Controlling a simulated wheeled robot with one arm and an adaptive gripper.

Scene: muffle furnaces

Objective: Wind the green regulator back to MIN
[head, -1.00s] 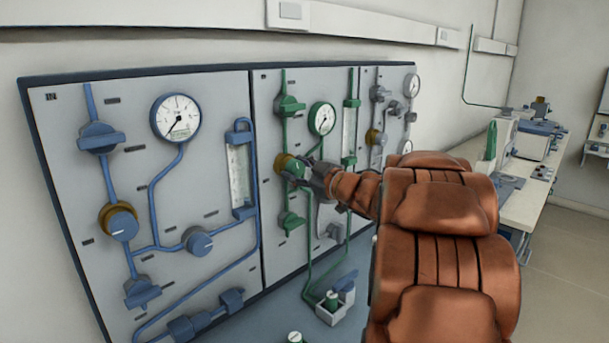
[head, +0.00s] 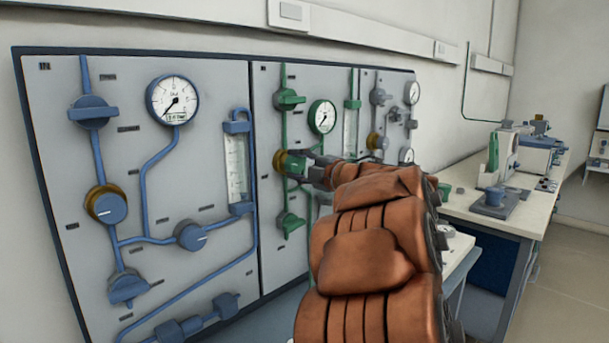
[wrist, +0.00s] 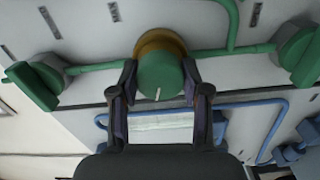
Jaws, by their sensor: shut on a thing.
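The green regulator (head: 293,164) is a round knob on a brass-coloured collar, on the green line of the middle panel. In the wrist view the green regulator (wrist: 160,76) shows a white pointer line near its lower edge. My gripper (head: 313,168) reaches it from the right in the head view. In the wrist view my gripper (wrist: 160,82) has one finger on each side of the knob, shut on it. The MIN mark cannot be read in either view. The green gauge (head: 322,117) sits above and to the right of the regulator.
Green valves sit above (head: 289,99) and below (head: 290,224) the regulator on the same line. The blue panel (head: 215,90) with its own knobs lies left. A bench (head: 520,205) with equipment stands right. My arm hides the lower right of the panels.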

